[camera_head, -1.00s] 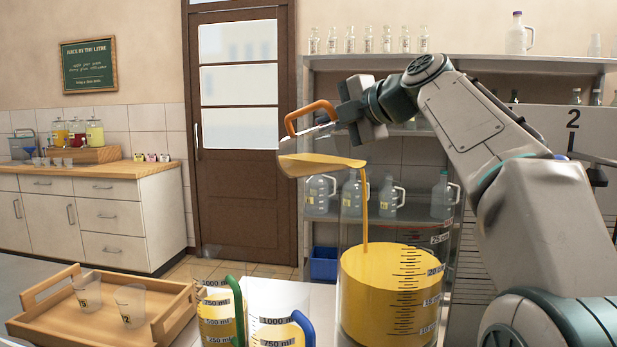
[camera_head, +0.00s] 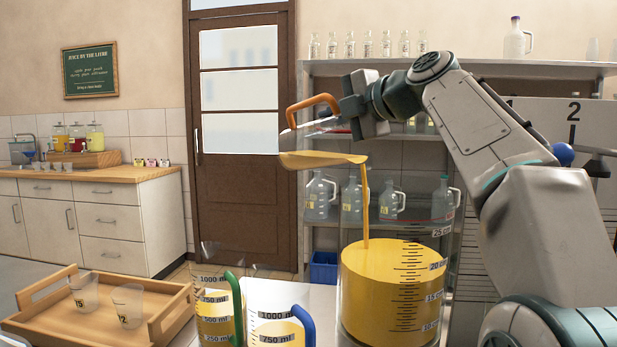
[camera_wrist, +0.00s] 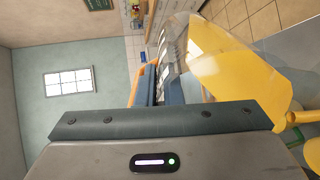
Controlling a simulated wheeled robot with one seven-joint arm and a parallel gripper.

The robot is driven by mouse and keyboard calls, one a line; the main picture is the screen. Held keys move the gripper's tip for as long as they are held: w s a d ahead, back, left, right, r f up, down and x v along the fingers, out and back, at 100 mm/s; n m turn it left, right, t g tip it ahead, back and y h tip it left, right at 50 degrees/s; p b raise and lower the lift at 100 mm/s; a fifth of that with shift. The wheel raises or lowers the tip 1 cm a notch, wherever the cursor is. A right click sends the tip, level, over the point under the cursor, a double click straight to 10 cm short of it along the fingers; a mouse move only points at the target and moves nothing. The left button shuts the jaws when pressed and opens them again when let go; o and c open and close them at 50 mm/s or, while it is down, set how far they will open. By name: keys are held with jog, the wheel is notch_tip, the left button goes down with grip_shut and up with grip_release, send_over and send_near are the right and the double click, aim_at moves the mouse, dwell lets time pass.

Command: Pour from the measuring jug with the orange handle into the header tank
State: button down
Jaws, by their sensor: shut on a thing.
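The measuring jug (camera_head: 322,159) with the orange handle (camera_head: 312,107) is tipped well over above the header tank (camera_head: 393,290). My gripper (camera_head: 349,108) is shut on the orange handle. A thin yellow stream falls from the jug's right end into the tank. The tank is a tall clear cylinder with a scale, and its yellow liquid stands a little above the 20 cm mark. In the wrist view the jug (camera_wrist: 215,60) shows yellow liquid along its side, beyond my gripper's jaws (camera_wrist: 155,85).
A jug with a green handle (camera_head: 217,312) and one with a blue handle (camera_head: 277,318) stand left of the tank, both holding yellow liquid. A wooden tray (camera_head: 60,318) with two small cups is further left. Shelves with bottles stand behind.

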jog(key=shift+r, duration=0.1)
jog(key=shift+s+d+b, duration=0.1)
jog(key=shift+b, duration=0.4)
jog(key=shift+r, duration=0.1)
jog(key=shift+s+d+t+b, duration=0.15)
jog(key=shift+t+b, duration=0.15)
jog(key=shift+b, duration=0.4)
jog(key=shift+r+y, duration=0.1)
jog(key=shift+y, duration=0.2)
jog(key=shift+s+d+b, duration=0.1)
jog(key=shift+b, duration=0.6)
jog(key=shift+r, duration=0.1)
jog(key=shift+s+t+b, duration=0.1)
jog(key=shift+t+b, duration=0.2)
jog(key=shift+b, duration=0.2)
jog(key=shift+d, duration=0.1)
